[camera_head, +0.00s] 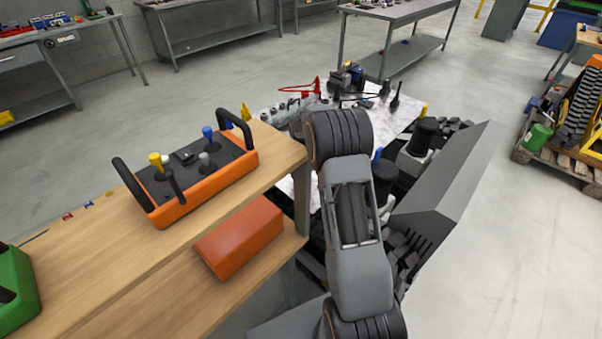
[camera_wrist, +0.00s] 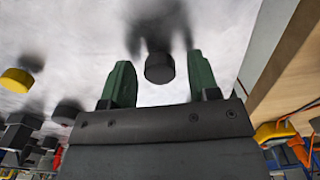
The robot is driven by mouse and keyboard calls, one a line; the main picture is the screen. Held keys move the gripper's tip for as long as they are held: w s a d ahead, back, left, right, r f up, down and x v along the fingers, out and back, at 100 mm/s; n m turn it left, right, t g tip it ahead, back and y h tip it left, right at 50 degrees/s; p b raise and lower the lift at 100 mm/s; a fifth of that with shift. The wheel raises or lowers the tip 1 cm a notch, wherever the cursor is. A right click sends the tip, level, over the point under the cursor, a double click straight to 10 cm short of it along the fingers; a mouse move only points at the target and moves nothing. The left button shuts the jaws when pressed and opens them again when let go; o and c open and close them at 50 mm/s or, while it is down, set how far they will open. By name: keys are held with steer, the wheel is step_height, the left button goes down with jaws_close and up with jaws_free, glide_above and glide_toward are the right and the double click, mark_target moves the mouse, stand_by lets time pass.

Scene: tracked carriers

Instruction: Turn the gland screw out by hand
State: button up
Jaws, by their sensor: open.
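My gripper (camera_wrist: 160,63) shows in the wrist view with its two green fingers apart. A short dark round knob-like part (camera_wrist: 159,68) appears between the fingertips, with gaps on both sides. It may be the gland screw, but I cannot tell for sure, nor how far it lies beyond the fingers. Blurred dark shapes stand behind it against a pale marbled surface (camera_wrist: 75,70). In the head view my arm hides the gripper and covers part of the white marbled worktop (camera_head: 402,116). No gland screw can be made out there.
In the head view, an orange control box (camera_head: 205,190) stands on a wooden bench (camera_head: 100,255). Open floor (camera_head: 480,260) lies at right.

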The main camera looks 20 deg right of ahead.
steer(key=m, duration=1.7)
steer(key=shift+m, duration=0.3)
steer(key=c, duration=0.7)
steer(key=n, duration=0.6)
steer(key=shift+n, duration=0.3)
steer(key=shift+c, duration=0.4)
steer(key=n, duration=0.3)
